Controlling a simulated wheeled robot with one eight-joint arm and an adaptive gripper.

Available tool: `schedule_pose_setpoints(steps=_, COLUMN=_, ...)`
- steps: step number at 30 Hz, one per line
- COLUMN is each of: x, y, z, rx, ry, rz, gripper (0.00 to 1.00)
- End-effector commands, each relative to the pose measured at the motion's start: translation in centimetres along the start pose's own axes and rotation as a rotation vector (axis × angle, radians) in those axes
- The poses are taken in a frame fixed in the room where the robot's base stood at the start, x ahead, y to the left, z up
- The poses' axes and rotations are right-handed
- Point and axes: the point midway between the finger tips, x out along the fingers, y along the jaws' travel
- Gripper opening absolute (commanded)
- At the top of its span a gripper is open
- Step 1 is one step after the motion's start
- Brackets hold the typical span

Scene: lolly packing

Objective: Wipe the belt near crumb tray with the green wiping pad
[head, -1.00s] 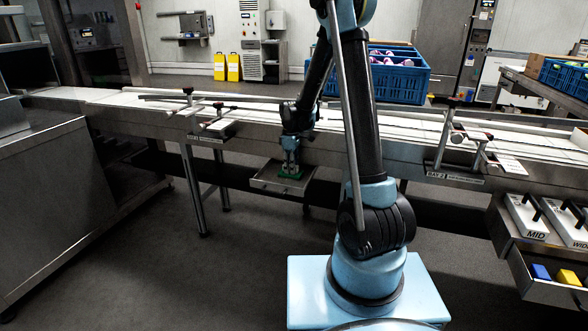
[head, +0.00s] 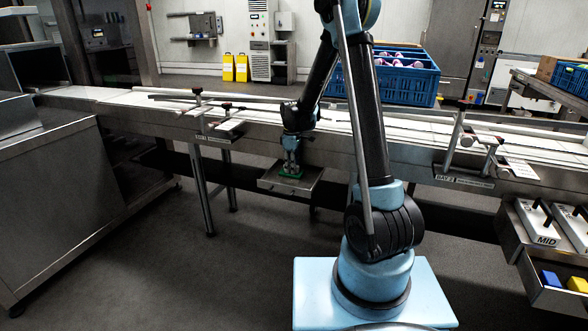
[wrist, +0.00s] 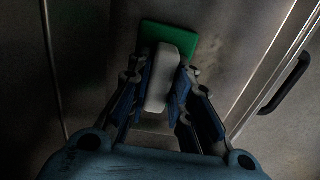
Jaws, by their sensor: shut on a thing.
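The green wiping pad (head: 290,174) shows low in my gripper, at the crumb tray (head: 306,189) under the belt. My gripper (head: 291,166) points down and is shut on the pad's pale grip block. In the wrist view the fingers (wrist: 160,90) flank this block, and the green pad (wrist: 200,45) shows beyond it. The belt (head: 400,126) runs across the view, above and behind the gripper. Whether the pad touches the tray floor, I cannot tell.
A blue crate (head: 410,88) with wrapped lollies stands behind the belt. Guide rails with clamps (head: 226,106) rise over the belt at left. A drawer (head: 550,298) with blue and yellow blocks is at right. A dark handle (wrist: 287,84) shows in the wrist view.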

Motion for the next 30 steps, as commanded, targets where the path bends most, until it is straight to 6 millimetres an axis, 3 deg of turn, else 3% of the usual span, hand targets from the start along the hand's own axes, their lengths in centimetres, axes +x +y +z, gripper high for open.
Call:
schedule_pose_setpoints(steps=16, x=0.3, y=0.0, z=-2.8, rx=-0.001, ry=0.001, rz=0.0, gripper=0.0)
schedule_pose_setpoints(steps=30, x=0.4, y=0.0, z=-2.5, rx=-0.001, ry=0.001, rz=0.0, gripper=0.01)
